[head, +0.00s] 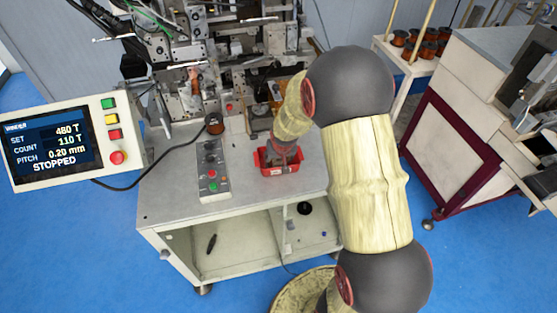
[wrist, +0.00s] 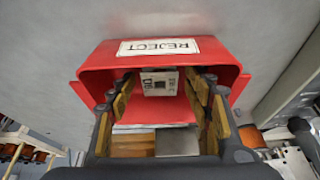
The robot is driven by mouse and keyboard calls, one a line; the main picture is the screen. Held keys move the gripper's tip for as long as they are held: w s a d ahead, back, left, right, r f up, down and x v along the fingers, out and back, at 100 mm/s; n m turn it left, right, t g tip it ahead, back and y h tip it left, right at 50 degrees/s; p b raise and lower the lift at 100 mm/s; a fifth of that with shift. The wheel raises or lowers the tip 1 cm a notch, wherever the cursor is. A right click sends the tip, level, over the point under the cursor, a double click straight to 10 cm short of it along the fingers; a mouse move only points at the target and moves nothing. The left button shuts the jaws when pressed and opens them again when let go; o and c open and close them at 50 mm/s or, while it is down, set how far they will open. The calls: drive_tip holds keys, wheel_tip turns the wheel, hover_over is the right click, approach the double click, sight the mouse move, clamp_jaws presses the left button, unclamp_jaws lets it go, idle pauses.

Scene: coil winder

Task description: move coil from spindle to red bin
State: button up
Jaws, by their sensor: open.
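The red bin (head: 264,168) stands on the grey bench top, and its REJECT label faces up in the wrist view (wrist: 158,47). My gripper (head: 284,160) is over the bin and points down into it. In the wrist view my gripper (wrist: 158,95) is open, with its fingers spread inside the bin's outline. A small pale block with dark print (wrist: 158,83) shows between the fingertips, in the bin; I cannot tell whether it is the coil. A copper-coloured piece (head: 195,80) shows among the winder's parts, but I cannot make out the spindle clearly.
A control box with buttons (head: 213,170) is left of the bin. The winder screen (head: 50,148) reads STOPPED. A rack of spools (head: 420,42) is at the back right. The bench front is clear.

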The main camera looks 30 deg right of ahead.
drive_tip(key=s+a+r+n+p, duration=0.1)
drive_tip(key=s+a+r, duration=0.25)
drive_tip(key=r, duration=0.45)
drive_tip(key=s+a+r+t, duration=0.1)
drive_tip(key=s+a+r, duration=0.3)
drive_tip(key=r, duration=0.5)
drive_tip(key=s+a+r+n+p, duration=0.1)
drive_tip(key=s+a+r, duration=0.2)
drive_tip(key=s+r, duration=0.4)
drive_tip(key=s+a+r+n, duration=0.1)
drive_tip(key=s+a+r, duration=0.2)
drive_tip(key=s, duration=0.3)
drive_tip(key=s+a+r+n+y, duration=0.1)
drive_tip(key=s+a+r, duration=0.1)
drive_tip(key=s+r, duration=0.2)
drive_tip(key=s, duration=0.2)
drive_tip(key=shift+s+a+y, duration=0.3)
drive_tip(key=shift+s+a, duration=0.1)
drive_tip(key=shift+b, duration=0.35)
wheel_tip(320, 180, down, 9)
drive_tip(key=b, duration=0.9)
